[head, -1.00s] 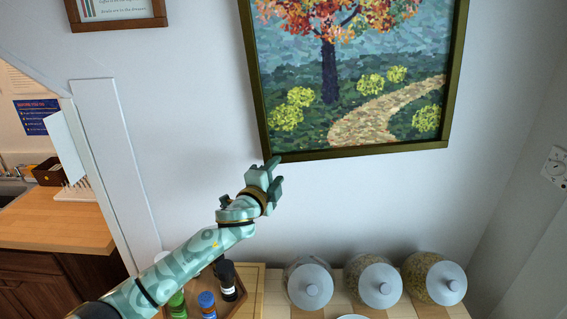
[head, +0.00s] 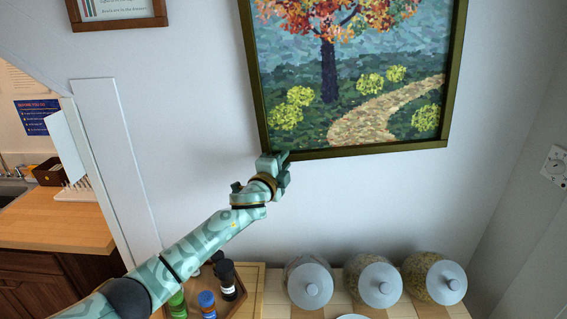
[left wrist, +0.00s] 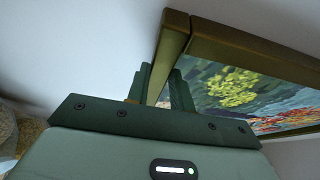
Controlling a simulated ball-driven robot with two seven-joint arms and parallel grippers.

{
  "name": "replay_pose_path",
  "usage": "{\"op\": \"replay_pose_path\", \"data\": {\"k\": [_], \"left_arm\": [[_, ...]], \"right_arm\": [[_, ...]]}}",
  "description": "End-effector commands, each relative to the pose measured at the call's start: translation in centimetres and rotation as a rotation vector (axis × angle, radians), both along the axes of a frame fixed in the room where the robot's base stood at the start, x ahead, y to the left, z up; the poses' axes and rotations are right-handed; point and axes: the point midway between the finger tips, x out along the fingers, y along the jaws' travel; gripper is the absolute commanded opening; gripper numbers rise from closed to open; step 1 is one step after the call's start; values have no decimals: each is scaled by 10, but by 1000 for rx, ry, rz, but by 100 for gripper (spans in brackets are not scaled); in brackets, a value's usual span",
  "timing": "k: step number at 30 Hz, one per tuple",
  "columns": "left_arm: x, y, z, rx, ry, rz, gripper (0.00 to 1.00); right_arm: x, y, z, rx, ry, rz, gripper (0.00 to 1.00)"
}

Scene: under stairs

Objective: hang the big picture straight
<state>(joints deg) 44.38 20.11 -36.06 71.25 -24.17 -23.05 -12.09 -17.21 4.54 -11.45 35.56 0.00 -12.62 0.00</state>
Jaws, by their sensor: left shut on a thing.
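The big picture (head: 350,95) hangs on the wall in the head view, an autumn tree and path in a dark gold-brown frame. Its top is cut off. Its lower edge runs slightly higher at the right in this view. My left gripper (head: 283,158) is at the frame's lower left corner, shut on the frame. In the left wrist view, the frame (left wrist: 172,50) passes between the two dark fingers (left wrist: 160,88), and part of the painting (left wrist: 235,90) shows beside them. My right gripper is not in view.
Below stand three lidded jars (head: 311,284) on a counter, beside a wooden tray (head: 245,285) with small bottles. A smaller framed picture (head: 118,22) hangs at upper left. A white post (head: 112,150) and a wooden worktop (head: 60,225) are at left. The wall right of my arm is bare.

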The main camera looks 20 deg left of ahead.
Motion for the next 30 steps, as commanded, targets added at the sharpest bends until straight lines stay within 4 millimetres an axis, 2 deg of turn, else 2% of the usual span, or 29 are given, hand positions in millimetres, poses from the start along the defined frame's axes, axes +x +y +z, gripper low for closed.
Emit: {"op": "replay_pose_path", "data": {"k": [6,9,13,20,21,23,24,30], "left_arm": [[-8,32,19,67,19,4,0],[-12,45,22,95,27,3,0],[-15,52,21,109,32,1,0],[-15,52,19,108,32,1,0],[-15,52,19,108,32,1,25],[-15,52,19,108,32,1,42],[-15,51,19,108,32,1,45],[-15,51,19,107,32,0,45]], "right_arm": [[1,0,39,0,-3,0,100],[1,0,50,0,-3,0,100],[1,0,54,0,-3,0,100],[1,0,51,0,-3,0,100],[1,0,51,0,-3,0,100],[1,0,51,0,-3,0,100],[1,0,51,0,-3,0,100],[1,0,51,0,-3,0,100]]}}
